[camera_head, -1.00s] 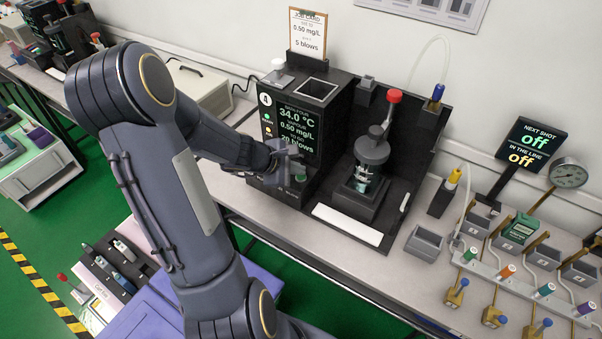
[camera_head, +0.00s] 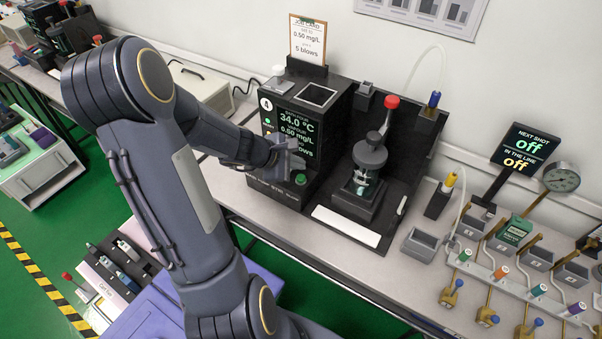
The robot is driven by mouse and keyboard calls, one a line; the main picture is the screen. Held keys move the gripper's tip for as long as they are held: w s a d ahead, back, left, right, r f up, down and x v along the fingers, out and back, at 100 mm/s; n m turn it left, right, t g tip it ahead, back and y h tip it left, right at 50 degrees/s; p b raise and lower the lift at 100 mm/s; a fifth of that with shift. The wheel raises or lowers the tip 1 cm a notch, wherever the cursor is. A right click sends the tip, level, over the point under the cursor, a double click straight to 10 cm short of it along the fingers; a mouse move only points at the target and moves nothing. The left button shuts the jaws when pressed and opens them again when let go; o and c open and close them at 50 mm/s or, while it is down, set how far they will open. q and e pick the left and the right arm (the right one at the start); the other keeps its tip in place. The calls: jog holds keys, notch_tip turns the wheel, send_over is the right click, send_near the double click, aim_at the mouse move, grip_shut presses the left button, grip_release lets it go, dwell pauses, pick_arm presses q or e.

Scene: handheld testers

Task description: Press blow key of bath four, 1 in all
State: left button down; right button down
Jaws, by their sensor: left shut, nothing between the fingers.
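Bath four (camera_head: 328,120) is a black unit on the bench with a "4" badge and a lit screen (camera_head: 300,124) reading 34.0 °C and 0.50 mg/L. A green round key (camera_head: 300,179) shows on the ledge below the screen; its label is too small to read. My left gripper (camera_head: 297,158) is shut and empty, in front of the lower part of the screen and above the green key, apart from it in the picture. It hides the lower left of the screen and part of the ledge. My right gripper is not in view.
A job card (camera_head: 308,40) stands behind the unit and reads 0.50 mg/L and 5 blows. A stirrer stand with a red knob (camera_head: 391,102) is to the right. A grey tray (camera_head: 420,243), valves and an "off" sign (camera_head: 527,148) stand farther right.

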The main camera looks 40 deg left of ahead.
aim_at(297, 178)
pick_arm(q)
notch_tip(297, 178, up, 3)
jog(key=shift+r+p, duration=0.2)
jog(key=shift+p, duration=0.85)
jog(key=shift+f, duration=0.1)
jog(key=s+d+r+m+g+h, duration=0.1)
jog(key=s+d+r+m, duration=0.2)
jog(key=d+r+m, duration=0.35)
jog(key=s+d+r+m+h, duration=0.2)
jog(key=s+d+r+m, duration=0.25)
jog(key=d, duration=0.25)
jog(key=s+d+m+g+y, duration=0.2)
jog(key=s+d+m, duration=0.1)
jog(key=s+m, duration=0.7)
jog(key=shift+s+d+m, duration=0.35)
jog(key=shift+s+m, duration=0.05)
jog(key=shift+s, duration=0.75)
